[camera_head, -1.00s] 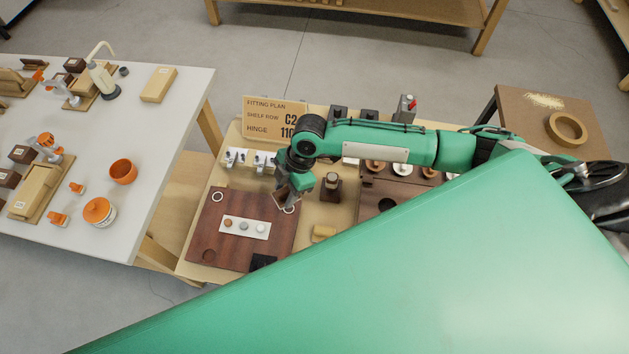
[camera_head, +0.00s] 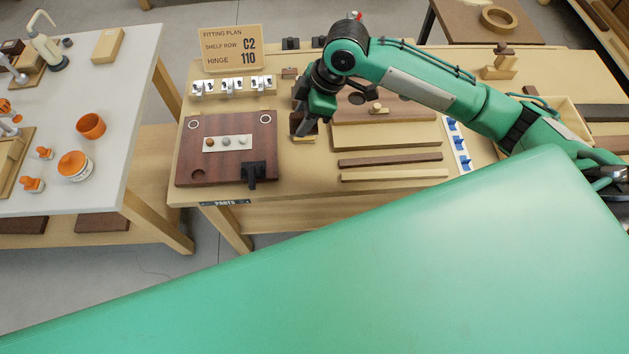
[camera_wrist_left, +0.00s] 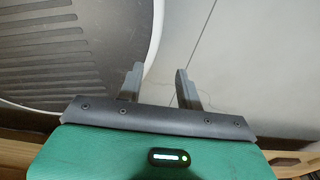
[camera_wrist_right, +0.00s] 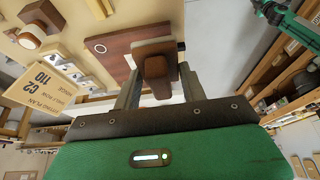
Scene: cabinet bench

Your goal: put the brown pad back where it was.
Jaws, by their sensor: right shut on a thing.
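My right gripper (camera_head: 300,127) is just right of the dark red-brown board (camera_head: 190,170), low over the bench. In the right wrist view it is shut on a brown piece (camera_wrist_right: 160,82) with a rounded near end. I cannot tell whether this piece is the pad or a handle. On the board, a white strip (camera_head: 219,149) bears a brown disc (camera_head: 210,142), a grey disc (camera_head: 227,141) and a pale disc (camera_head: 243,140). My left gripper (camera_wrist_left: 157,76) is open and empty above the floor in its wrist view.
A black fitting (camera_head: 254,173) sits at the board's front edge. The plan sign (camera_head: 232,48) and a row of white and black fittings (camera_head: 232,85) stand behind. Wooden strips (camera_head: 390,158) lie to the right. A white table (camera_head: 120,130) stands at left.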

